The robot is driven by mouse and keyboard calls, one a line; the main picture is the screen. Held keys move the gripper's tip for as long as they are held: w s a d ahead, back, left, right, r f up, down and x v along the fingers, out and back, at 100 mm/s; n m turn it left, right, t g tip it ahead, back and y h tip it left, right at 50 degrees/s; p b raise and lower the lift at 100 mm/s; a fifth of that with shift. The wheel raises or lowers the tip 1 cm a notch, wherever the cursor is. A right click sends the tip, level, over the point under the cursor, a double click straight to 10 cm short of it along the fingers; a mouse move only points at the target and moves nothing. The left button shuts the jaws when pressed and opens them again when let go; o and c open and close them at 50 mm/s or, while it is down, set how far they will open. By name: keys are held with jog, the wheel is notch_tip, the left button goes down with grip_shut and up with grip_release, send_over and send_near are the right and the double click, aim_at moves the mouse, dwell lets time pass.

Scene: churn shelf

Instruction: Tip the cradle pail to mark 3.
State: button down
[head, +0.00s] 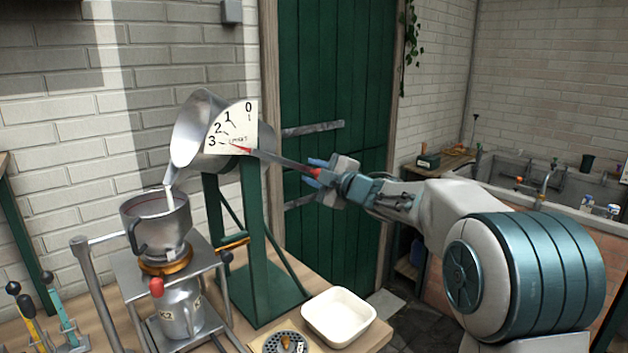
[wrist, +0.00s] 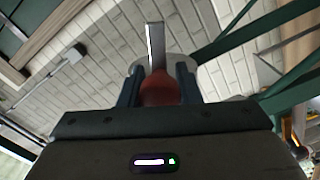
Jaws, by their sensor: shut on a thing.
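The metal cradle pail (head: 196,130) hangs tilted to the left in a green stand (head: 252,240). A white stream (head: 169,188) runs from its lip into a metal funnel pot (head: 158,222) below. A white dial (head: 236,125) on the stand is marked 0 to 3, and its red pointer (head: 238,148) lies toward the 3. My gripper (head: 317,172) is shut on the red grip of the pail's lever (head: 280,161). In the wrist view the red grip (wrist: 160,91) sits between both fingers, with the metal lever bar (wrist: 156,45) beyond it.
A metal can (head: 181,312) marked K2 stands under the funnel on a metal frame (head: 128,268). A white tray (head: 339,316) and a round perforated disc (head: 286,343) are at the bench front. Coloured levers (head: 60,310) stand at left. A green door (head: 335,80) is behind.

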jog(key=shift+w+d+r, duration=0.1)
jog(key=shift+r, duration=0.3)
jog(key=c, duration=1.1)
grip_release()
jog(key=b+v, duration=0.2)
jog(key=v, duration=1.2)
jog(key=shift+w, duration=0.1)
